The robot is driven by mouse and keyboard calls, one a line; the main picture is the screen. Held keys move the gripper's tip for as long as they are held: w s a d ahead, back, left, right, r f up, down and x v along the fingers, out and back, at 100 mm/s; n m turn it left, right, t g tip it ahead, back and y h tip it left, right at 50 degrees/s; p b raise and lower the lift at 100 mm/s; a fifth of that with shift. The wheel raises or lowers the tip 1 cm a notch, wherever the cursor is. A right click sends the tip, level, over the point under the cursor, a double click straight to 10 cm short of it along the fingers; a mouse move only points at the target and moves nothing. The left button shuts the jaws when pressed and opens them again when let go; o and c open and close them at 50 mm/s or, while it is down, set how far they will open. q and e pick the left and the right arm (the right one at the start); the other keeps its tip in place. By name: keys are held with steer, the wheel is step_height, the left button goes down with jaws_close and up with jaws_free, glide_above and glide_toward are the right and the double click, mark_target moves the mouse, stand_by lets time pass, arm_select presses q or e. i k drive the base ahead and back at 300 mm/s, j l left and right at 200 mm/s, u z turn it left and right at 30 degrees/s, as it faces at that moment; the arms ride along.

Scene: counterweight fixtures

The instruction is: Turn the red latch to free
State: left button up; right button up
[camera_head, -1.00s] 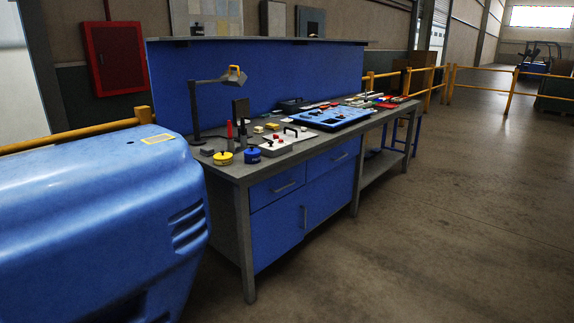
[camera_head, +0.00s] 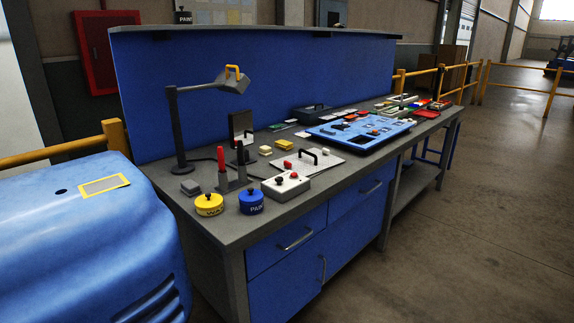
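A red upright piece (camera_head: 221,160), which looks like the red latch, stands on the left part of the workbench (camera_head: 205,225). It is beside a dark grey post fixture (camera_head: 241,165). The view is too far to tell how the latch is held or which way it is turned. A white box (camera_head: 288,188) to its right carries small red and dark knobs. Neither of my grippers is in view.
A yellow tin (camera_head: 209,204) and a blue tin (camera_head: 251,202) stand at the bench's front edge. A desk lamp (camera_head: 178,125) rises behind. A blue tray (camera_head: 360,134) lies farther right. A blue rounded machine (camera_head: 80,240) fills the lower left. Open floor lies to the right.

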mark_target(288, 165)
steer(key=i+l+u, duration=0.1)
steer(key=u, duration=0.65)
steer(key=i+l+u, duration=0.2)
steer(key=l+u, duration=0.15)
steer(key=l, duration=0.2)
steer(key=i+l+u, duration=0.1)
steer(key=l+u, duration=0.3)
steer(key=l, duration=0.15)
steer(key=l+u, duration=0.35)
steer(key=l, duration=0.25)
steer(key=i, duration=0.05)
